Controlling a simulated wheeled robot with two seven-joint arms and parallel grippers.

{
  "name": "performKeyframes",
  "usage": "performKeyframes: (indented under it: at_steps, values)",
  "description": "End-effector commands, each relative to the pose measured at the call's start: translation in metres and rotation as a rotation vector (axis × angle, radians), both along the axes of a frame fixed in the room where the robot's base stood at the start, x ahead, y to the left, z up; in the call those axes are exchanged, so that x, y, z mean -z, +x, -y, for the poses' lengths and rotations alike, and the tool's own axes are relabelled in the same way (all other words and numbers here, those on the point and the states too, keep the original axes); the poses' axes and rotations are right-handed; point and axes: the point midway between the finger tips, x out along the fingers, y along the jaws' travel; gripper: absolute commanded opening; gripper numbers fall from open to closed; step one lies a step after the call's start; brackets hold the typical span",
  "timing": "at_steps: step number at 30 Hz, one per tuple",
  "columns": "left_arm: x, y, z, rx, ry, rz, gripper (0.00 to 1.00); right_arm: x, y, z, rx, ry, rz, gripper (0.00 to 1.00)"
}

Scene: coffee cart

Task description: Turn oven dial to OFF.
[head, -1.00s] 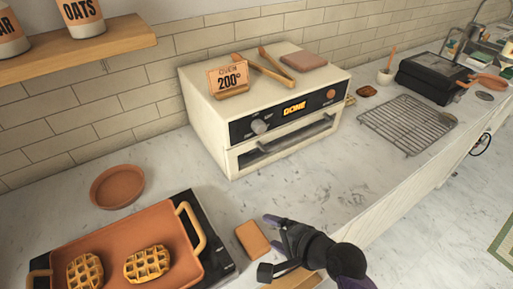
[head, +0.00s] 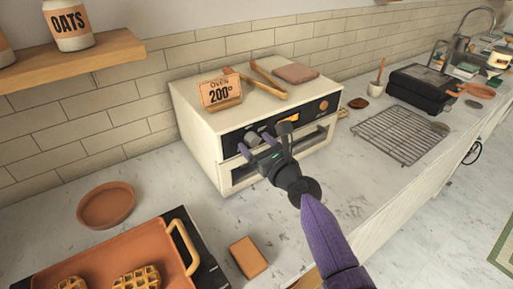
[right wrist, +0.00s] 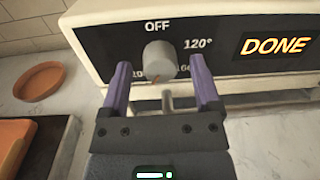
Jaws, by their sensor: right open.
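The white oven (head: 200,125) stands on the counter against the tiled wall. Its round grey dial (right wrist: 159,58) is on the black front panel (right wrist: 110,38). "OFF" is printed above the dial and "120°" to its right; lower labels are partly hidden by my fingers. An orange mark shows at the dial's lower edge, away from "OFF". My right gripper (head: 264,142) is open in front of the panel. In the right wrist view, its purple fingers (right wrist: 160,63) are on either side of the dial; I cannot tell whether they touch it. My left gripper is not in view.
The display (right wrist: 275,46) reads "DONE". A "200°" sign (head: 221,93), wooden tongs (head: 268,80) and a pinkish block (head: 296,73) are on the oven. A terracotta dish (head: 106,205) and waffle pan (head: 100,262) are at left, a wire rack (head: 402,135) at right.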

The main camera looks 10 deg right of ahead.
Motion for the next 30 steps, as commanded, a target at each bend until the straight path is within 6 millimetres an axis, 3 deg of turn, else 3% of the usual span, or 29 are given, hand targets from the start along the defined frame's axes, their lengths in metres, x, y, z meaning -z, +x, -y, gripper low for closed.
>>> performKeyframes:
  at_steps: [8, 19, 30]
  values:
    - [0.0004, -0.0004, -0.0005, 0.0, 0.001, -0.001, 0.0, -0.0005, 0.0021, -0.0008, 0.0, -0.001, -0.001, 0.78]
    - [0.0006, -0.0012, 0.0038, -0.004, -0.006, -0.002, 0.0, -0.0003, 0.0019, -0.0007, 0.0, -0.002, 0.0, 0.0]
    - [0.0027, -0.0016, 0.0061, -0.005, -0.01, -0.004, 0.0, 0.0006, 0.0018, -0.0006, 0.0, -0.045, 0.017, 0.0]
